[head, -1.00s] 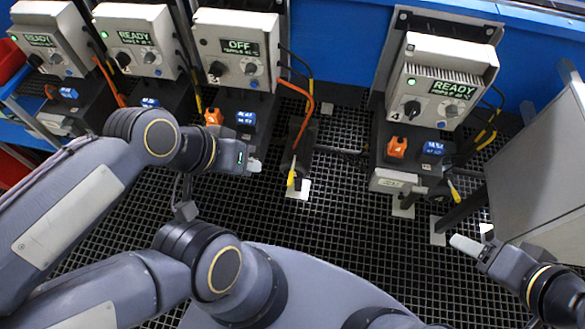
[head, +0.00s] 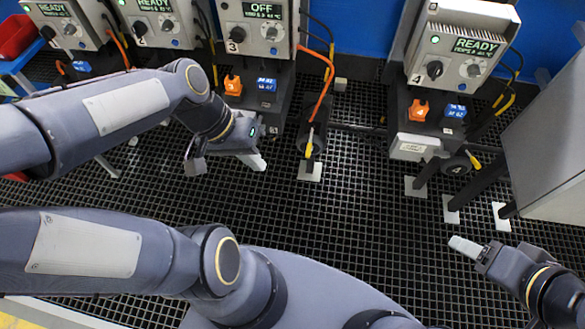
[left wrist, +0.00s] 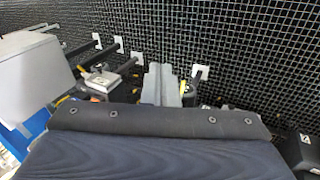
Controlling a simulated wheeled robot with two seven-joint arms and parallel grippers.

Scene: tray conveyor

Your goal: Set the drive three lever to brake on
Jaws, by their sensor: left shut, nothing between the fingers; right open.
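Drive three's cabinet (head: 249,33), marked 3, shows OFF on its display. To its right, on a low dark unit with an orange cable, is a small yellow-tipped lever (head: 309,144), taken to be drive three's. It stands roughly upright; its exact setting is too small to tell. My left gripper (head: 258,163) is shut and empty, left of and slightly below the lever in the head view, apart from it. Its closed fingers show in the left wrist view (left wrist: 163,84) over the dark grid floor. My right gripper (head: 464,246) is open and empty at lower right.
Drive four's cabinet (head: 460,45) shows READY, with its own yellow lever (head: 474,160) below. Drive three's base carries an orange block (head: 233,85) and a blue block (head: 266,85). A grey cabinet (head: 550,130) stands at right. The grid floor (head: 350,215) between my grippers is clear.

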